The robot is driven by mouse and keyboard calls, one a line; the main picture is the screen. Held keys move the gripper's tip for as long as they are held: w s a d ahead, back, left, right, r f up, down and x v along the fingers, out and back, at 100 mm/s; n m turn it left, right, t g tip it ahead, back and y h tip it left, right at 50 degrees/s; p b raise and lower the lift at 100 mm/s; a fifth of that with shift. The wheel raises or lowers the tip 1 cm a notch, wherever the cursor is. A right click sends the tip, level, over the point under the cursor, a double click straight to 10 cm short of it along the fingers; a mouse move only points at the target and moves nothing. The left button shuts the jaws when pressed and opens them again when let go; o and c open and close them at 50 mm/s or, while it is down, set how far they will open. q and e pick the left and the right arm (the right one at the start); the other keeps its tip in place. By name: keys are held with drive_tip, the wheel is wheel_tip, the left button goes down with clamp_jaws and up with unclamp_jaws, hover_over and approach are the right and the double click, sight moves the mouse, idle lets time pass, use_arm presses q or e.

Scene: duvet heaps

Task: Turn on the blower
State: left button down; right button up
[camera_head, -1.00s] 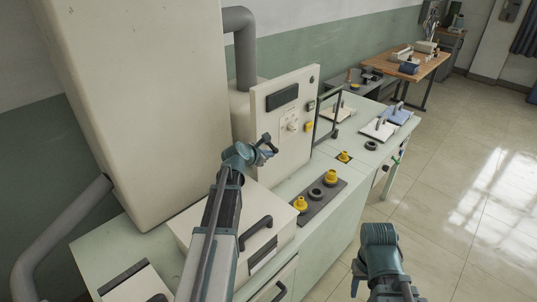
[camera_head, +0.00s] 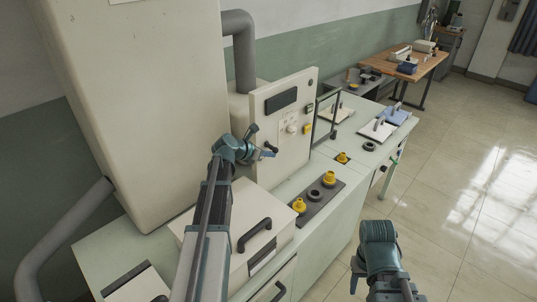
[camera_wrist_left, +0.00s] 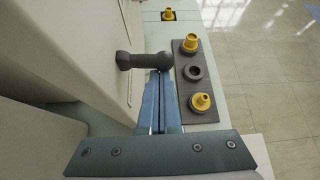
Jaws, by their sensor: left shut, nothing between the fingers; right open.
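A cream cabinet front (camera_head: 285,122) carries a black display, a round dial, small coloured buttons and a dark lever (camera_head: 271,149) low down. I cannot tell which control belongs to the blower. My left gripper (camera_head: 266,155) is shut and empty, close to this lever and partly in front of the panel. In the left wrist view, the lever (camera_wrist_left: 146,61) lies crosswise just beyond the tips of the shut blue fingers (camera_wrist_left: 158,76); I cannot tell whether they touch. My right gripper (camera_head: 357,278) is low at the front, over the floor, away from the bench; its fingers are mostly hidden.
A cream box with a black handle (camera_head: 255,234) stands in front. A grey pipe (camera_head: 241,50) rises behind. The tiled floor (camera_head: 460,200) at right is clear.

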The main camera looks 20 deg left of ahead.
use_arm(q)
drive_tip(key=shift+r+n+g+h+p, duration=0.3)
drive_tip(key=shift+r+n+h+p, duration=0.1)
drive_tip(key=shift+r+n+h, duration=0.6)
use_arm(e)
drive_tip(key=shift+r, duration=0.5)
use_arm(q)
drive_tip(key=shift+f, duration=0.1)
use_arm(e)
drive_tip(key=shift+r, duration=0.1)
